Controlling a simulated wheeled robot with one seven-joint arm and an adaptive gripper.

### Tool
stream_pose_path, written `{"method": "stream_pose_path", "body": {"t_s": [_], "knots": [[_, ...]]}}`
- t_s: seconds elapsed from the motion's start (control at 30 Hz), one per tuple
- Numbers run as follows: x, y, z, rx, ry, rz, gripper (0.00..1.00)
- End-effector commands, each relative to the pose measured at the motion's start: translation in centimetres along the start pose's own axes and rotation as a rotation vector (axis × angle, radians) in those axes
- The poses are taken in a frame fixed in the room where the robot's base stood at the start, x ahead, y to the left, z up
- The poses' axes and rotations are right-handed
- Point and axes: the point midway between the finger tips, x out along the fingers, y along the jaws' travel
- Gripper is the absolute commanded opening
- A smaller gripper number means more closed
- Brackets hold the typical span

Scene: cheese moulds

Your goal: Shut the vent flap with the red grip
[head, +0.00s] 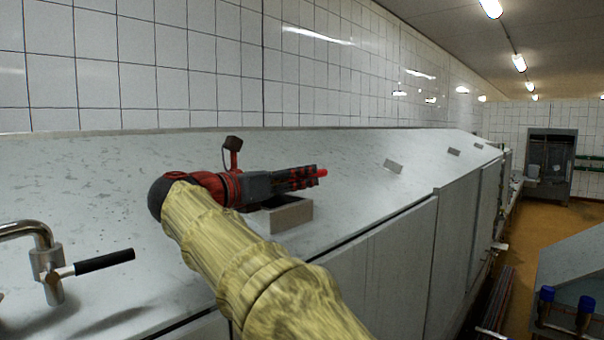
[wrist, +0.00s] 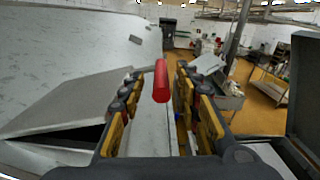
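My gripper (wrist: 158,88) is open, with one finger on each side of the red grip (wrist: 161,80). Gaps show between the grip and both rows of finger pads in the wrist view. In the head view the red grip (head: 320,173) pokes out just past the fingertips. A grey box-like vent piece (head: 285,215) stands up from the sloping counter just below my gripper. A raised grey panel (wrist: 75,105) with a dark gap under its near edge lies left of my fingers in the wrist view. The join between grip and flap is hidden.
The pale sloping counter (head: 90,200) runs along the tiled wall. A tap with a black handle (head: 105,262) is at the lower left. The floor (head: 545,225) is open at the right.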

Motion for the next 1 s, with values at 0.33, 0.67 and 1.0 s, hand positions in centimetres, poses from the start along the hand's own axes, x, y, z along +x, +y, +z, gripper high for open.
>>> {"method": "stream_pose_path", "body": {"t_s": [0.33, 0.67, 1.0], "knots": [[1.41, -0.01, 0.00, 0.001, 0.000, 0.001, 0.33], [1.38, -0.02, 0.00, 0.001, 0.000, 0.001, 0.21], [1.37, -0.01, 0.02, 0.001, 0.000, 0.001, 0.01]]}}
